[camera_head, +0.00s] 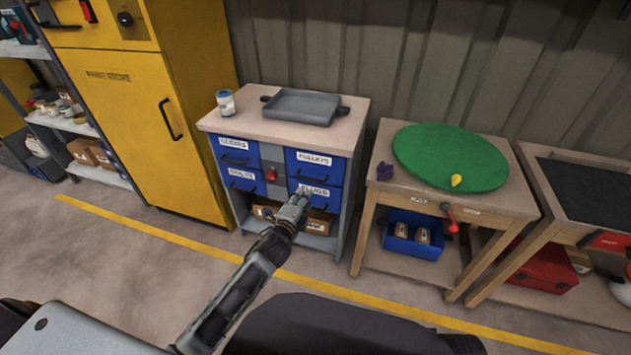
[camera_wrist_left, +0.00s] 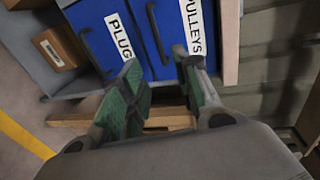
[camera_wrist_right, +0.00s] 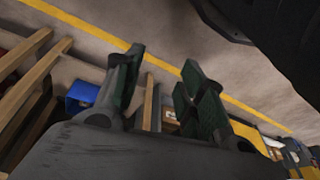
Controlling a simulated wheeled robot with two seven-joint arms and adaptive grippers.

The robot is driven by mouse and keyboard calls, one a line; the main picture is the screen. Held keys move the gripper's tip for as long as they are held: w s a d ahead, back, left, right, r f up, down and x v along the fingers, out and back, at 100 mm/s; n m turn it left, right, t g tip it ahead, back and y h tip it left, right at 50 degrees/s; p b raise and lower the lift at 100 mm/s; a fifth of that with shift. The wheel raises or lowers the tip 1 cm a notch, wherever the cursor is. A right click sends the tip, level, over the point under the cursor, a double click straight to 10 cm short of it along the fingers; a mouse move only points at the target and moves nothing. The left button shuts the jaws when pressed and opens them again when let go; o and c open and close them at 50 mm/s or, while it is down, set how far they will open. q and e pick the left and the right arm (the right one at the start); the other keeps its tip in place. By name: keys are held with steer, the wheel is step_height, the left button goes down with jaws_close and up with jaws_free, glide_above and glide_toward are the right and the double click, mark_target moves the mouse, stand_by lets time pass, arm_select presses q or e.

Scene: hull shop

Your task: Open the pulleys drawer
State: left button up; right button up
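The pulleys drawer (camera_head: 315,165) is the upper right blue drawer of the grey cabinet (camera_head: 345,215), with a white label and a dark bar handle. It looks shut. In the left wrist view the pulleys drawer (camera_wrist_left: 172,14) shows its label and handle beyond the fingers. The plugs drawer (camera_head: 317,194) sits below it, partly hidden by my left gripper (camera_head: 301,194). My left gripper also shows in its wrist view (camera_wrist_left: 160,80), with its fingers apart and nothing between them, short of the drawer fronts. My right gripper (camera_wrist_right: 165,85) is open and empty, away from the cabinet.
A can (camera_head: 226,103) and a grey tray (camera_head: 301,107) stand on the cabinet top. Two more blue drawers are on its left side. A table with a green disc (camera_head: 450,157) stands to the right, a yellow locker (camera_head: 140,110) to the left. Floor in front is clear.

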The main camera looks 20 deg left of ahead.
mark_target(315, 180)
arm_select(q)
steer(key=shift+w, duration=0.1)
steer(key=b+x, duration=0.3)
steer(key=x, duration=0.8)
steer(key=shift+b+x, duration=0.4)
steer(key=shift+x, duration=0.75)
steer(key=shift+w, duration=0.15)
arm_select(e)
steer(key=shift+w+a+r+t+y, duration=0.1)
steer(key=shift+w+a+t+y, duration=0.1)
steer(key=shift+a+t, duration=0.15)
steer(key=shift+w+a+r+t+y, duration=0.1)
steer(key=shift+a+t+y, duration=0.15)
steer(key=shift+a, duration=0.2)
